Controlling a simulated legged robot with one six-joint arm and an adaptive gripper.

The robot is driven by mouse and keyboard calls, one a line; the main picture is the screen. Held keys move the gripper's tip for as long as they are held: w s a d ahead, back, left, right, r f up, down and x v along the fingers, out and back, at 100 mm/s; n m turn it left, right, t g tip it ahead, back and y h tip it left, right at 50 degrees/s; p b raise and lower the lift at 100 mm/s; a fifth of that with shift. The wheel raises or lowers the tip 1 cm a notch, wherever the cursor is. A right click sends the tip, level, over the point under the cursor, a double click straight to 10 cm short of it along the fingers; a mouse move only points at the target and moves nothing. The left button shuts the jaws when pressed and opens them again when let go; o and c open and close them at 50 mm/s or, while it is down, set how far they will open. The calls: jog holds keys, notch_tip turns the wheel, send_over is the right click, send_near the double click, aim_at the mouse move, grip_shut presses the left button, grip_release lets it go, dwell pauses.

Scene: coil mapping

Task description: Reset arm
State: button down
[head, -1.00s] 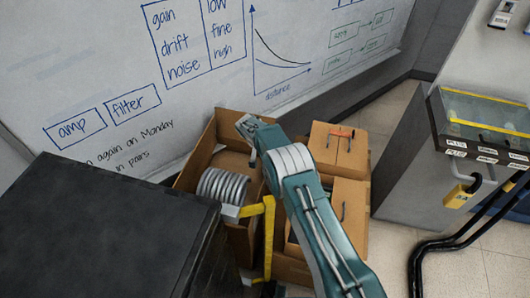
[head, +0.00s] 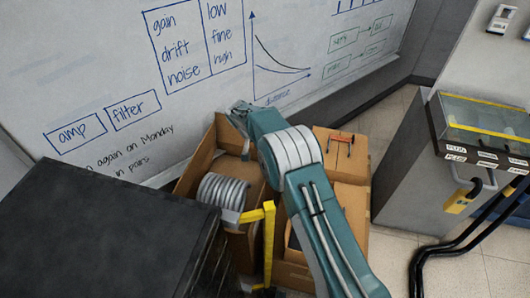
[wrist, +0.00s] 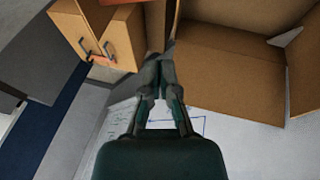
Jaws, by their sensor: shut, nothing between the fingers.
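My teal arm reaches up from the lower right in the head view, over cardboard boxes. My gripper (wrist: 158,68) shows in the wrist view with its two dark fingers together and nothing between them. An open cardboard box (wrist: 225,75) lies beyond the fingertips in that view. In the head view the far end of my arm is in front of the whiteboard (head: 120,60), and the fingers are not clear there.
A silver coil (head: 222,188) sits beside a yellow bracket (head: 269,245). A black cabinet (head: 100,225) fills the lower left. A grey cabinet (head: 400,185) with black hoses (head: 445,248) is at right.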

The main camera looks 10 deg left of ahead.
jog(key=shift+v, duration=1.05)
jog(key=shift+r, duration=0.1)
jog(key=s+d+r+y, duration=0.1)
jog(key=s+d+r, duration=0.4)
jog(key=d+r, duration=0.7)
jog(key=s+d+r+y, duration=0.1)
jog(key=s+d+r, duration=0.3)
jog(key=d+r, duration=0.8)
jog(key=s+d+r+t, duration=0.1)
jog(key=s+d+r, duration=0.4)
jog(key=s+r, duration=0.5)
jog(key=s+d+f, duration=0.2)
jog(key=s, duration=0.6)
jog(key=s+d+f+t+y, duration=0.1)
jog(key=s+d+f, duration=0.1)
jog(key=s, duration=0.7)
jog(key=shift+d+m, duration=0.3)
jog(key=shift+d, duration=0.05)
